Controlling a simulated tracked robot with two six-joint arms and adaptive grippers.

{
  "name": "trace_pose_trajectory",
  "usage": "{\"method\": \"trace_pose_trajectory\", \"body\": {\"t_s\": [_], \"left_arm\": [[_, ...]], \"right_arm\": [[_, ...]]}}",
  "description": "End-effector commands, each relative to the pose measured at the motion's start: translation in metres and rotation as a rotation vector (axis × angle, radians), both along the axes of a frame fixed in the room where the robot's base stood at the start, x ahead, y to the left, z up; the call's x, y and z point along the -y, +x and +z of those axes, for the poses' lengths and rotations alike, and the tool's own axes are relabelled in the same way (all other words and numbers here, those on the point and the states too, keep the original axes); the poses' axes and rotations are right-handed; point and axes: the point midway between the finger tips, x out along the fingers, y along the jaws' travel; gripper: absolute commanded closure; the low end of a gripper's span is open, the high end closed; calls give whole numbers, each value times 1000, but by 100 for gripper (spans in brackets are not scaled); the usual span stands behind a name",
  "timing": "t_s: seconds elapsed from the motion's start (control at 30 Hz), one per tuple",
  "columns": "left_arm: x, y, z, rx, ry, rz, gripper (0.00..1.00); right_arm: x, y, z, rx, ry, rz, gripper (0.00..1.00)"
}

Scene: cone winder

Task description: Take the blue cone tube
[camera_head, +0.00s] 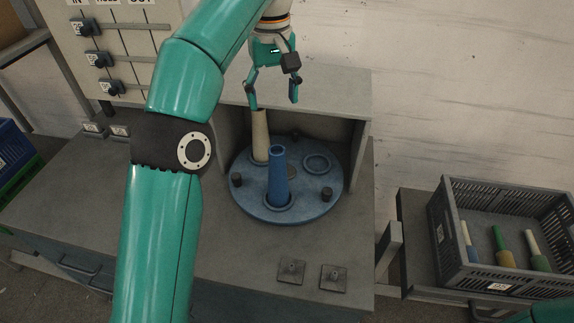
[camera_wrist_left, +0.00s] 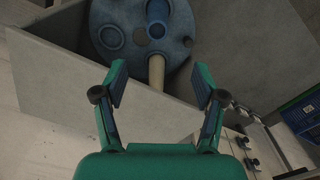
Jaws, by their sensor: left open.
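The blue cone tube (camera_head: 279,178) stands upright on the round blue turntable (camera_head: 316,199) in the open-fronted grey housing. It also shows in the left wrist view (camera_wrist_left: 157,18). A cream cone tube (camera_head: 260,137) stands behind it to the left, and in the left wrist view (camera_wrist_left: 156,72) it is nearer to my gripper. My left gripper (camera_head: 273,104) is open and empty, above and behind the tubes near the housing's top. In the left wrist view both fingers (camera_wrist_left: 160,90) are spread apart, touching neither tube. My right gripper is not in view.
A dark grey crate (camera_head: 456,221) with several two-coloured cone tubes stands at the right. Two small square plates with pegs (camera_head: 291,271) lie on the bench front. The housing's top panel (camera_head: 335,97) and side walls border the turntable. A switch panel (camera_head: 125,45) is at the upper left.

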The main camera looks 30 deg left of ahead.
Motion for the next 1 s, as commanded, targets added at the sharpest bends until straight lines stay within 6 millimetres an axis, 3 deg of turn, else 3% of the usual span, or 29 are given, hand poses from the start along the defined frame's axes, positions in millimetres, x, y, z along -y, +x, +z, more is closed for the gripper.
{"method": "trace_pose_trajectory", "body": {"t_s": [0.17,0.53,1.0], "left_arm": [[-3,-2,-20,-3,0,6,30],[-3,-2,-96,-4,0,7,30],[0,0,-137,-4,0,6,30]], "right_arm": [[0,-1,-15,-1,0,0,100],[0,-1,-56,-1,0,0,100],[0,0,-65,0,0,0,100]]}}
